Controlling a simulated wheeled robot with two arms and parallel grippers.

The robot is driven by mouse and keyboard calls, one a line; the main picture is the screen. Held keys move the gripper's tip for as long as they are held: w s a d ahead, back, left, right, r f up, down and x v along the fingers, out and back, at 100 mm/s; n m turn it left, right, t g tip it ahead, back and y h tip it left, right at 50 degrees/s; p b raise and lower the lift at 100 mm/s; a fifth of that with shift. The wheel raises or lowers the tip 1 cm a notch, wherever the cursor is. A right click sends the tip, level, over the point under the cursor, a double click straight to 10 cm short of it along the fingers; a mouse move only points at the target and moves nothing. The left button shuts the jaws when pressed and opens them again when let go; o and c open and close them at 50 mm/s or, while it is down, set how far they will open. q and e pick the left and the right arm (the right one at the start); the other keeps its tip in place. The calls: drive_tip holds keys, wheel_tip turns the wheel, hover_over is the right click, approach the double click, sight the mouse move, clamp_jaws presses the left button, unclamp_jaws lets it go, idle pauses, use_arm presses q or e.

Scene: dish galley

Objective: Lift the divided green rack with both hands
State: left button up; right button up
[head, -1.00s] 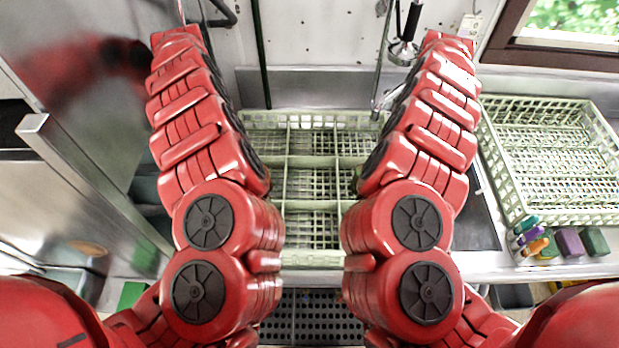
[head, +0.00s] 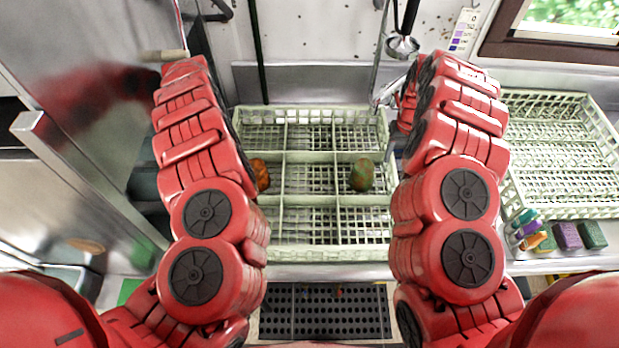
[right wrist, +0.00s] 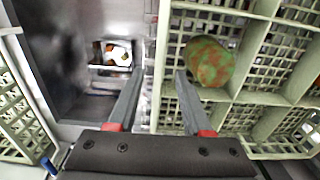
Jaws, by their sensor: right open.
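The divided green rack (head: 312,157) stands level in the middle of the head view, on the steel counter. A brown-orange item (head: 260,175) lies in a left compartment, partly behind my left arm. A rounded green-brown item (head: 362,175) sits in a right compartment, and it also shows in the right wrist view (right wrist: 208,62). My right gripper (right wrist: 158,74) is open and empty. In the right wrist view its fingers appear on either side of the rack's side wall (right wrist: 165,50); contact and depth cannot be told. My left gripper is hidden behind my left arm.
A second pale green rack (head: 560,212) stands at the right. Small coloured blocks (head: 567,236) and bottles (head: 527,230) lie in front of it. A steel panel (head: 85,180) is at the left, and a black perforated mat (head: 325,312) is below.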

sight(390, 174)
use_arm(q)
wheel_tip(390, 174, down, 8)
drive_tip(key=shift+a+f, duration=0.1)
use_arm(e)
wheel_tip(390, 174, down, 8)
drive_tip(key=shift+s+d+f, duration=0.1)
use_arm(q)
drive_tip(key=shift+f, duration=0.55)
use_arm(e)
drive_tip(key=shift+f, duration=0.5)
use_arm(q)
clamp_jaws()
use_arm(e)
clamp_jaws()
use_arm(q)
drive_tip(key=shift+d+r, duration=0.1)
drive_tip(key=shift+d, duration=0.1)
